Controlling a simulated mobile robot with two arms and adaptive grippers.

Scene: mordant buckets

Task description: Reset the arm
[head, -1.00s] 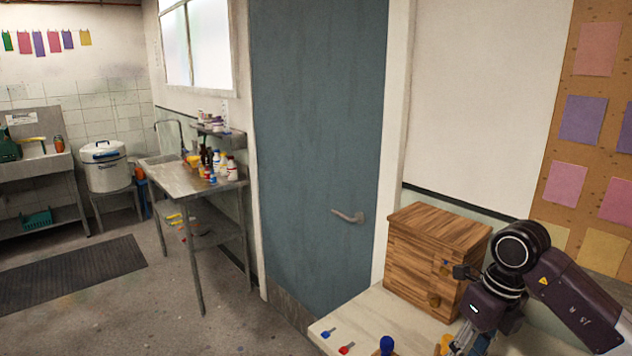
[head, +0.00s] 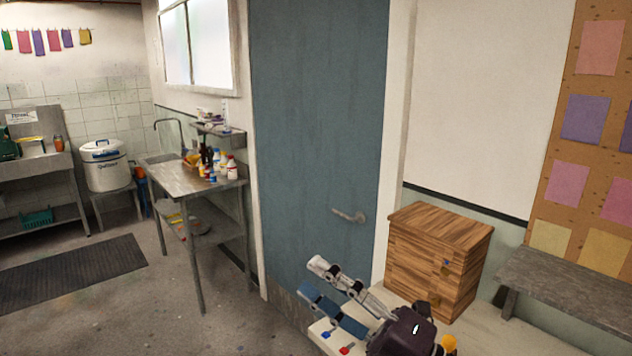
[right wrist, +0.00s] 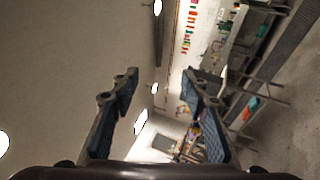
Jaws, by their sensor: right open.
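My right gripper (head: 328,285) shows at the bottom of the head view, above the front of the pale counter. Its two fingers are spread apart and point up and left toward the blue door, with nothing between them. In the right wrist view its open fingers (right wrist: 158,108) frame only the room beyond, which appears turned on its side. My left gripper does not show in the head view.
A wooden drawer box (head: 437,262) stands on the counter behind my right gripper. Small red and blue-headed items (head: 346,349) and an orange item (head: 449,343) lie near the gripper. A grey shelf (head: 570,285) is at right. A steel table (head: 190,182) with bottles stands left of the door (head: 315,150).

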